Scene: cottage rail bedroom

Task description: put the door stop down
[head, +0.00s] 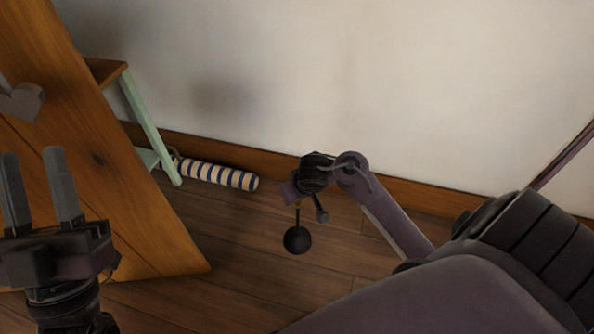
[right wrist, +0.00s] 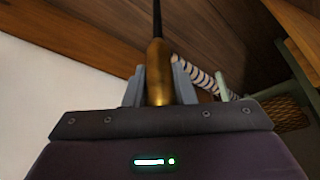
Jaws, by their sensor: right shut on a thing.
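The door stop has a brass grip (right wrist: 158,72) and a thin dark rod running away from it. In the head view its round black end (head: 297,240) hangs below my right gripper (head: 305,203), over the wooden floor. I cannot tell whether the black end touches the floor. In the right wrist view the fingers of my right gripper (right wrist: 157,78) are shut on the brass grip from both sides. My left gripper (head: 38,170) is open and empty, at the lower left in front of a wooden panel.
A striped roll (head: 215,175) lies on the floor along the skirting board. It also shows in the right wrist view (right wrist: 203,80). A green stool-like frame (head: 150,125) stands beside the wooden panel (head: 150,235). The floor (head: 235,240) between panel and right arm is clear.

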